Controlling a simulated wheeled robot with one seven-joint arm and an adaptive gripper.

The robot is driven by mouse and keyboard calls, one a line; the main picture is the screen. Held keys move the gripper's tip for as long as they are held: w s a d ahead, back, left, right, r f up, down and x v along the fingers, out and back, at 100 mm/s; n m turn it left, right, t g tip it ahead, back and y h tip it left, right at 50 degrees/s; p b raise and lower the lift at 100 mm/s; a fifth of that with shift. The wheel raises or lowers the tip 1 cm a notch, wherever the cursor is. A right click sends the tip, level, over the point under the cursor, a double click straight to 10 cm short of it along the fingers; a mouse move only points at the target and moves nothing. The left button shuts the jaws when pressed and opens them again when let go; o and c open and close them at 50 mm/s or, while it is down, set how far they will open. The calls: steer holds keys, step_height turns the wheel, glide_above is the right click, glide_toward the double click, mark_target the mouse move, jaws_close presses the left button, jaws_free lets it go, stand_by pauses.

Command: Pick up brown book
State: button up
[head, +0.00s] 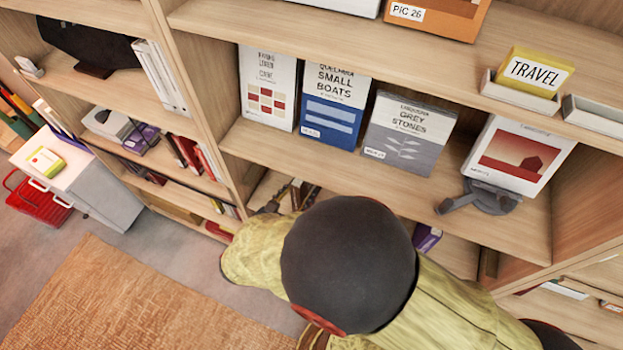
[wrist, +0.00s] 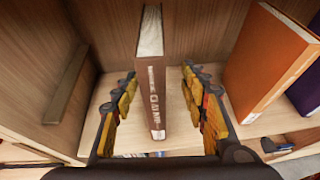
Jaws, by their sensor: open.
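The brown book (wrist: 154,98) stands upright on a wooden shelf in the wrist view, its lettered spine facing me. My gripper (wrist: 158,76) is open, with one finger on each side of the book. Gaps show between the book and both fingers. The gripper holds nothing. In the head view my arm covers much of the lower shelf. The gripper (head: 286,197) shows only in part there, by that shelf, and I cannot make out the brown book clearly.
An orange book (wrist: 265,62) stands to the right of my gripper, with a purple book (wrist: 308,92) beyond it. A wooden upright (wrist: 68,88) is at the left. Above my arm, a shelf holds face-out books, including a blue one (head: 331,108).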

steer(key=x, duration=0.2)
steer(key=shift+w+f+b, duration=0.2)
steer(key=shift+b, duration=0.15)
steer(key=x, duration=0.1)
steer(key=b+x, duration=0.1)
steer(key=x, duration=0.1)
steer(key=b+x, duration=0.1)
steer(key=x, duration=0.1)
steer(key=shift+a+f, duration=0.35)
steer(key=shift+f, duration=0.1)
steer(key=shift+c, duration=1.4)
steer(key=c, duration=0.7)
steer(key=shift+r, duration=0.1)
jaws_close()
